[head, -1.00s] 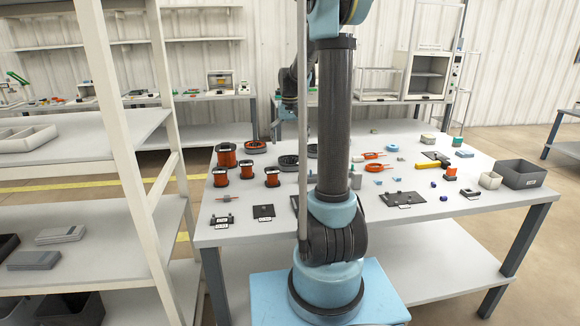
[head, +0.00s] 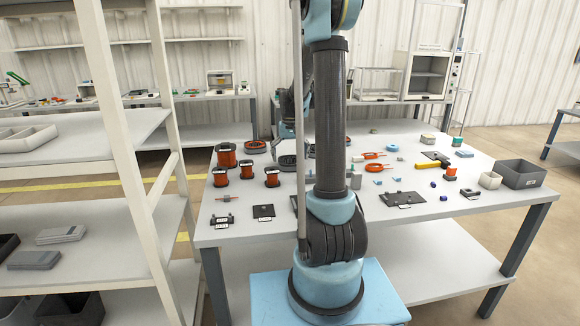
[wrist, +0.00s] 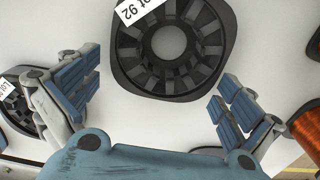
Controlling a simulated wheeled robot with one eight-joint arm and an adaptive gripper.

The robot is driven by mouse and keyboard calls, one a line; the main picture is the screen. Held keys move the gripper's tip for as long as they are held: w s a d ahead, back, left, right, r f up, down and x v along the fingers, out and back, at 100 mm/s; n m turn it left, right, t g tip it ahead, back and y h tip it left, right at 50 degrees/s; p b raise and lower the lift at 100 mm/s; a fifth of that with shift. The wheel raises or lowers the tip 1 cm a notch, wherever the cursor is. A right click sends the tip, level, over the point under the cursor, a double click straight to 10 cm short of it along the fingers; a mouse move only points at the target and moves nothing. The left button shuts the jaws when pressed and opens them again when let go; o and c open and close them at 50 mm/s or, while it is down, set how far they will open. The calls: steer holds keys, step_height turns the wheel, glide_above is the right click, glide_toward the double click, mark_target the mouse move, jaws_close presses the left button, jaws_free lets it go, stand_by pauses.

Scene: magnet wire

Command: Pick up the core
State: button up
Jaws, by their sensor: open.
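In the wrist view a black core (wrist: 126,58), round and slotted with an open centre, lies on the white table. A white tag reading "ot 92" sits at its upper left edge. My gripper (wrist: 160,90) is open, its blue-padded fingers spread left and right, with the core ahead of and between them, apart from both. Nothing is held. A second dark slotted core (wrist: 22,105) with a tag lies at the left, partly behind the left finger. In the head view my gripper (head: 287,131) hangs over the table's back left, partly hidden by my arm, above dark round parts (head: 288,162).
An orange-wound spool (wrist: 305,125) lies close to the right finger in the wrist view. Several orange spools (head: 246,170) stand left on the table (head: 240,222). A yellow-handled hammer (head: 433,158), a black plate (head: 402,199) and a grey bin (head: 522,173) lie right. Shelving (head: 130,130) stands at the left.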

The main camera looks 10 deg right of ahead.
steer(key=shift+c, duration=0.2)
steer(key=c, duration=1.5)
steer(key=shift+c, duration=0.2)
steer(key=shift+r, duration=0.15)
